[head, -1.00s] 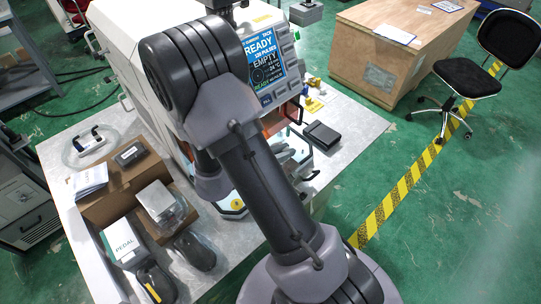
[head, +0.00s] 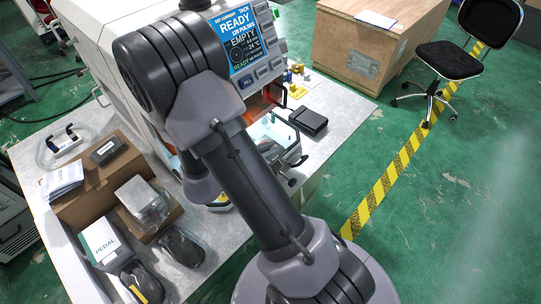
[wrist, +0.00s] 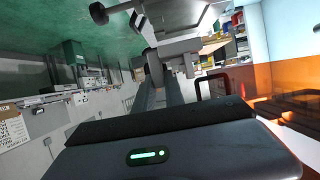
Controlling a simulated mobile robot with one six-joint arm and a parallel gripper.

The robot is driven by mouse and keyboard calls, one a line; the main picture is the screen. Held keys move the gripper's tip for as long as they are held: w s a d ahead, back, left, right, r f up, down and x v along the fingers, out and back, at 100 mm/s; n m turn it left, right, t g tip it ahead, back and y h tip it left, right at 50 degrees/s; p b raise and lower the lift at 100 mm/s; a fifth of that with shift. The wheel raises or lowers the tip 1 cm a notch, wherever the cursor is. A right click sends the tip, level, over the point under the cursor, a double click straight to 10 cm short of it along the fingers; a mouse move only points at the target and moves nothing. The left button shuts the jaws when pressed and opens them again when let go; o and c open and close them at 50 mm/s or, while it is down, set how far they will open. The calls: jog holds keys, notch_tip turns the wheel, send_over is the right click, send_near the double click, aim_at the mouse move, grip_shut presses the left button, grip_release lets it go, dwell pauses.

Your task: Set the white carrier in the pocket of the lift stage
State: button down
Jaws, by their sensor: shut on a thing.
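My gripper (wrist: 165,62) shows in the wrist view, beyond its dark body with a green light. In the head view my arm crosses the front of the white machine and hides the gripper and the carrier. The machine's lit opening (head: 274,94) has orange edges, which also show at the right of the wrist view. I cannot make out the lift stage or its pocket in either view.
The machine's screen (head: 240,38) reads READY and EMPTY. A metal panel with black knobs (head: 283,147) stands out below the opening, beside a black box (head: 308,121). A cardboard tray (head: 85,208) with boxes stands at the left of the table.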

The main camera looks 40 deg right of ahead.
jog(key=shift+w+d, duration=0.2)
jog(key=shift+w, duration=0.2)
jog(key=f, duration=0.1)
jog(key=f+b, duration=0.1)
jog(key=w+f+b, duration=0.1)
jog(key=shift+d+f, duration=0.3)
jog(key=shift+f, duration=0.2)
jog(key=c, duration=1.4)
grip_release()
